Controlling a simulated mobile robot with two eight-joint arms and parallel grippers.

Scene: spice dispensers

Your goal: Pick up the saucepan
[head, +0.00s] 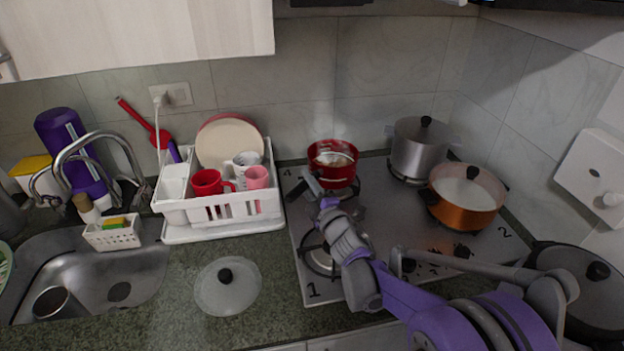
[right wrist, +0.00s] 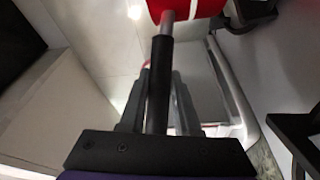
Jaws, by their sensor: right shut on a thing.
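The red saucepan (head: 333,172) is over the back-left burner of the stove, with light contents and a dark handle pointing toward the front left. In the head view my right gripper (head: 318,193) is at that handle. In the right wrist view the gripper (right wrist: 160,90) is shut on the dark handle, one finger on each side, and the red saucepan (right wrist: 185,9) shows at the top edge. I cannot tell whether the saucepan's base touches the burner. My left gripper is not in view.
A steel pot (head: 420,152) and an orange pot (head: 463,200) stand right of the saucepan on the stove (head: 390,225). A white dish rack (head: 215,225) stands left of it. A glass lid (head: 228,288) lies on the counter. A dark lidded pot (head: 580,280) is at the right.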

